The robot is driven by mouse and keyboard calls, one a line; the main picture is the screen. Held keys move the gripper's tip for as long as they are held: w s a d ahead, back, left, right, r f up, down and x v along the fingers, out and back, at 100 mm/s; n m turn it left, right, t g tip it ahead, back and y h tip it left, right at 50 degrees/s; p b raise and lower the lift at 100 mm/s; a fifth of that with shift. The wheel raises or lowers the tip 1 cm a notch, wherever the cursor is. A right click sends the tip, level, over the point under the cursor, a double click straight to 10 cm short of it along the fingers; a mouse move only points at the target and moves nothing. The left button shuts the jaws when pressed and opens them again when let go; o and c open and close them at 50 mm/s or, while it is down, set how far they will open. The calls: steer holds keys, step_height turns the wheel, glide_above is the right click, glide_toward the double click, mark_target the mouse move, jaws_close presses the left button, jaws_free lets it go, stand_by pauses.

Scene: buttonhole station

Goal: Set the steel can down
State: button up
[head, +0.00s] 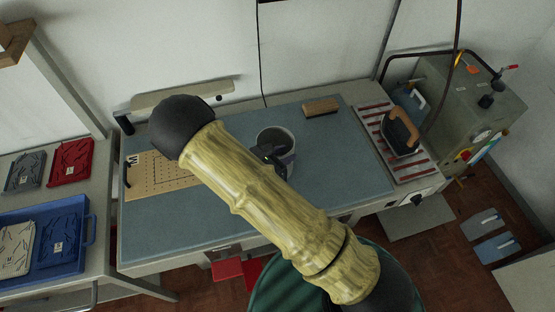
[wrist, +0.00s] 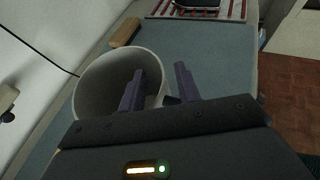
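The steel can (head: 268,133) is a grey, open-topped cylinder over the middle of the blue-grey table top (head: 345,160). In the wrist view the can (wrist: 92,92) appears large, with its mouth toward me. My gripper (wrist: 160,72) has two dark purple fingers set apart. One finger shows over the can's mouth and the other beyond its right rim, so the wall lies between them. Gaps show between the wall and the fingers. My arm partly hides the gripper (head: 277,158) and the can's lower part in the head view. The can's base is hidden.
A wooden block (head: 321,108) lies behind the can. A perforated tan board (head: 158,171) lies left. An iron (head: 402,132) rests on a red-striped stand at right, beside a grey machine (head: 470,95). Blue (head: 75,215) and red (head: 72,160) trays stand far left. Table right of the can is clear.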

jaws_close()
steer(key=shift+s, duration=0.1)
stand_by(1.2)
